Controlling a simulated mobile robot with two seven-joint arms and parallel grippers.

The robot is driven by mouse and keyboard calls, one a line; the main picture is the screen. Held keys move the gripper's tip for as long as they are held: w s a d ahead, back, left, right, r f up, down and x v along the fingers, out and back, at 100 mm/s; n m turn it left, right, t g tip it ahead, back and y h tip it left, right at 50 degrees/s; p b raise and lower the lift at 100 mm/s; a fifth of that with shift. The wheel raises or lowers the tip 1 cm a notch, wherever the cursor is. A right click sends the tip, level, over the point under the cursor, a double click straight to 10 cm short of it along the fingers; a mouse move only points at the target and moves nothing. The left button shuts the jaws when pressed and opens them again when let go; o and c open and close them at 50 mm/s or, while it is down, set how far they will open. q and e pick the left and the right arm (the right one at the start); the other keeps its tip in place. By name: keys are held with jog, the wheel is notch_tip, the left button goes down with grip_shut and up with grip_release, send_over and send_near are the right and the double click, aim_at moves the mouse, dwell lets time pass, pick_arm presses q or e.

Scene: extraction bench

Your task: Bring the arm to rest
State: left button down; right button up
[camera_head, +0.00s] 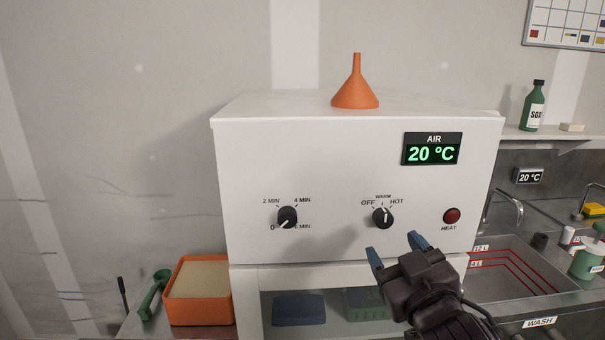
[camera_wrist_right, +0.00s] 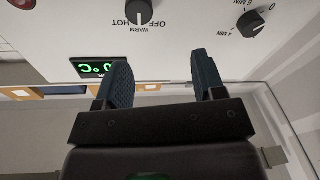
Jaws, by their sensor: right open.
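My right gripper (camera_head: 397,250) is open and empty, with its blue fingertips just in front of the white heater box, below the heat knob (camera_head: 382,217). In the right wrist view my right gripper (camera_wrist_right: 158,85) shows its two fingers apart with nothing between them, and the heat knob (camera_wrist_right: 139,12) shows beyond them. The heat knob's white mark points near WARM. The timer knob (camera_head: 287,217) on the left has its mark toward 0. The red HEAT lamp (camera_head: 451,216) looks dark. The AIR display (camera_head: 432,149) reads 20 °C. My left gripper is not in view.
An orange funnel (camera_head: 356,88) stands on the white box (camera_head: 330,180). An orange tub (camera_head: 200,296) and a green scoop (camera_head: 153,294) sit lower left. A sink (camera_head: 510,268) and a green bottle (camera_head: 534,106) are at the right. Open air lies in front of the box.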

jog(key=d+f+m+g, duration=0.1)
jog(key=d+f, duration=0.2)
jog(key=f, duration=0.8)
jog(key=d+f+g, duration=0.2)
jog(key=d+f, duration=0.1)
jog(key=f, duration=0.7)
jog(key=s+d+f+m+g+h, duration=0.1)
jog(key=s+d+f+g, duration=0.1)
jog(key=s+f, duration=0.6)
jog(key=s+d+f+m+g+h, duration=0.2)
jog(key=s+d+f, duration=0.2)
jog(key=s+f, duration=0.5)
jog(key=shift+f, duration=0.75)
